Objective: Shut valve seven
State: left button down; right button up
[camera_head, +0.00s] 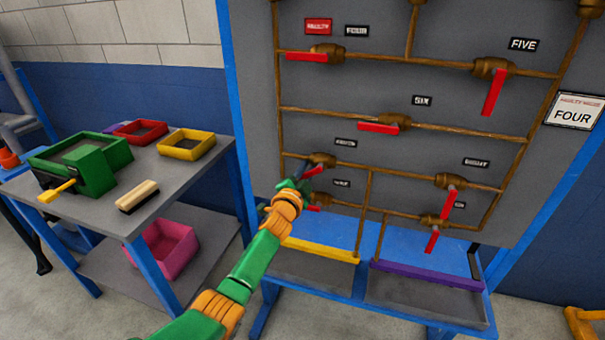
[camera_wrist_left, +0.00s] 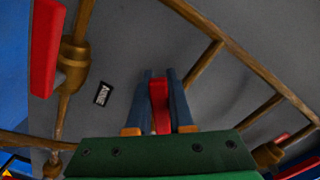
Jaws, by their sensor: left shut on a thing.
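Valve seven (camera_head: 321,159) is a brass valve on a pipe at the left of the grey panel, below and left of a small black label (camera_head: 345,142) whose text is blurred. My left gripper (camera_head: 308,173) is at this valve, reaching from the lower left. In the left wrist view its two blue fingers (camera_wrist_left: 160,78) are shut on a red lever (camera_wrist_left: 160,105), one finger on each side. In the head view the gripper hides most of that lever, so its angle to the pipe is hard to tell. My right gripper is not in view.
Just below is another valve with a red lever, beside a dark label (camera_head: 342,183). Valve six (camera_head: 396,122) is above, valve eight (camera_head: 452,181) to the right. A sign (camera_head: 574,112) reads FOUR. A grey table (camera_head: 190,180) with trays and a brush (camera_head: 138,196) stands left.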

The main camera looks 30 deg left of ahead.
pick_arm(q)
jog(key=n, duration=0.2)
jog(key=d+f+n+b, duration=0.1)
jog(key=shift+w+d+f+n, duration=0.1)
jog(key=shift+w+f+n, duration=0.05)
jog(key=shift+f+n, duration=0.2)
jog(key=shift+d+f+n+b, duration=0.15)
jog(key=shift+d+n+b, duration=0.25)
jog(key=shift+n, duration=0.55)
jog(key=shift+w+d+f+n+b, duration=0.15)
jog(key=shift+d+n, duration=0.2)
jog(key=shift+n, duration=0.5)
jog(key=shift+w+d+n+b, duration=0.1)
jog(key=shift+d+n, duration=0.2)
jog(key=shift+n, duration=0.5)
jog(key=shift+w+d+f+n+b, duration=0.15)
jog(key=shift+d+n, duration=0.2)
jog(key=shift+n, duration=0.5)
jog(key=shift+r, duration=0.1)
jog(key=c, duration=0.8)
grip_release()
jog(key=shift+s+d+r, duration=0.1)
